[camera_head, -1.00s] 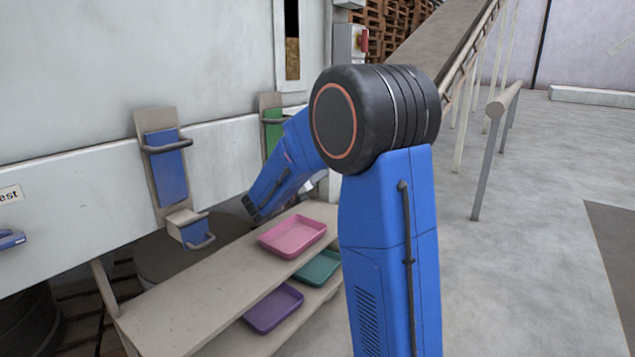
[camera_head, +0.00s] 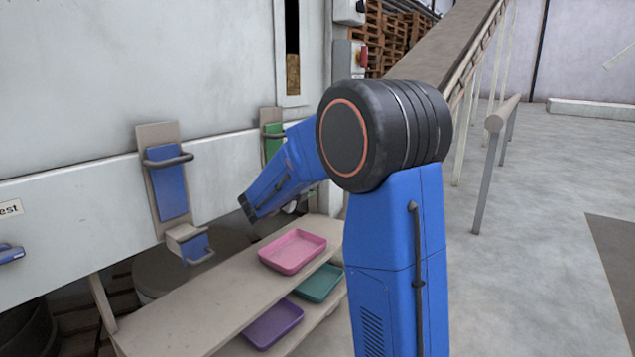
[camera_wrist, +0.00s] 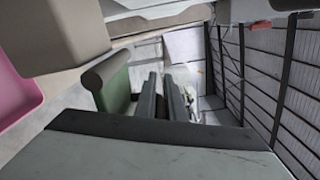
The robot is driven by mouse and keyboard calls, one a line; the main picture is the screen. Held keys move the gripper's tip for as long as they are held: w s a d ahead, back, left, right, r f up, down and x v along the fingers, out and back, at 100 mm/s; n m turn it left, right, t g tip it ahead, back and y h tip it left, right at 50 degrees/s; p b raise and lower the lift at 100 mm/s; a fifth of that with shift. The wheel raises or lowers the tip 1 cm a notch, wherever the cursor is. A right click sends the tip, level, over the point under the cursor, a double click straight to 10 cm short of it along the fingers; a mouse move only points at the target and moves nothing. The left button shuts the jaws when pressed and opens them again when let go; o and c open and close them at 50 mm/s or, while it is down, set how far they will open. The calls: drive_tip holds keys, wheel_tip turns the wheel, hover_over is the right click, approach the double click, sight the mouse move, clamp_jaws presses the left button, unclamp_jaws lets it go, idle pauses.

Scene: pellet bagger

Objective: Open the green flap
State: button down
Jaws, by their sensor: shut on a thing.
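In the head view, a green panel (camera_head: 273,143) with a dark bar handle shows on the white machine wall, partly behind my blue forearm. The area below it, where my gripper is, is hidden by my arm. In the wrist view, a green piece (camera_wrist: 117,90) with a rounded grey bar (camera_wrist: 106,69) along its edge is just left of my gripper (camera_wrist: 166,97). I take this piece to be the green flap. The two dark fingers are close together, shut on what seems to be its handle. The exact contact is hidden.
A blue panel (camera_head: 170,192) and a small blue flap (camera_head: 194,247) are on the wall at left. Below, a shelf (camera_head: 190,312) holds a pink tray (camera_head: 292,251); teal (camera_head: 318,284) and purple (camera_head: 272,325) trays sit lower. The floor at right (camera_head: 520,270) is clear.

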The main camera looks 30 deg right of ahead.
drive_tip(key=shift+w, duration=0.1)
idle(0.3)
drive_tip(key=c, duration=2.1)
unclamp_jaws()
drive_tip(key=shift+a, duration=0.1)
drive_tip(key=v, duration=1.7)
drive_tip(key=shift+a, duration=0.15)
